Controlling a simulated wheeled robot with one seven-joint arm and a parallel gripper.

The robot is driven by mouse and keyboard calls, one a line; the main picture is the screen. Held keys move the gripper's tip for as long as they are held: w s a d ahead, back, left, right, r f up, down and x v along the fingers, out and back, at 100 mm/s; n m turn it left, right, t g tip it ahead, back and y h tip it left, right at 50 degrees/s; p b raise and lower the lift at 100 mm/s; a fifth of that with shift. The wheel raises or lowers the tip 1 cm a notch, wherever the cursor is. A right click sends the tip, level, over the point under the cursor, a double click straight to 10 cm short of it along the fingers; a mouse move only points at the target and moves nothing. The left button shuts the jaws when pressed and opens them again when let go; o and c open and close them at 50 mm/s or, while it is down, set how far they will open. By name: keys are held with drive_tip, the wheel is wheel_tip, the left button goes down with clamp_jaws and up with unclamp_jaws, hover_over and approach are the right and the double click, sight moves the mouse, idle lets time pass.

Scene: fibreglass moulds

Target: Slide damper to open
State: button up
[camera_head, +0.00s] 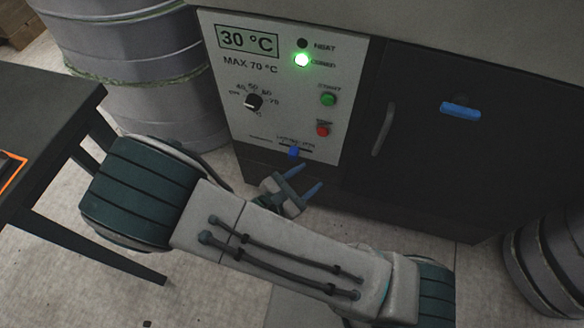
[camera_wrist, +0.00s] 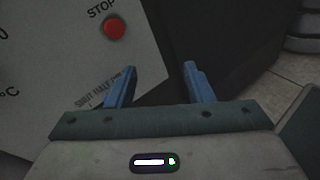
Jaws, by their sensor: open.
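The damper slider is a small blue knob (camera_head: 293,152) on a dark slot low on the white control panel (camera_head: 225,85). In the head view the knob sits below the small printed position labels; its exact setting is too small to tell. My gripper (camera_head: 309,176) is open and empty, just below and right of the knob, apart from it in the picture. In the wrist view my gripper (camera_wrist: 160,68) has its blue fingers spread before the panel's lower edge. The printed words SHUT and HALF show beside the left finger, and the knob itself is not visible there.
The panel has a dial (camera_head: 254,102), a green button (camera_head: 328,99) and a red button (camera_head: 323,130). To the right is a dark door with a grey handle (camera_head: 383,130) and a blue piece (camera_head: 460,110). Drums (camera_head: 150,70) and a dark table (camera_head: 45,130) stand left.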

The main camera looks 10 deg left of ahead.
sight(292, 158)
drive_tip(key=s+a+f+n+t+y+b, duration=0.3)
drive_tip(key=a+f+n+t+y, duration=0.2)
drive_tip(key=a+f+n+y, duration=0.3)
drive_tip(key=shift+h, duration=0.3)
drive_tip(key=w+b, duration=0.1)
drive_tip(key=w, duration=0.3)
drive_tip(key=w+d+b, duration=0.1)
drive_tip(key=w, duration=0.4)
drive_tip(key=w+d+f+b, duration=0.1)
drive_tip(key=w+b, duration=0.1)
drive_tip(key=w, duration=0.2)
drive_tip(key=shift+w+d, duration=0.1)
drive_tip(key=shift+w, duration=0.15)
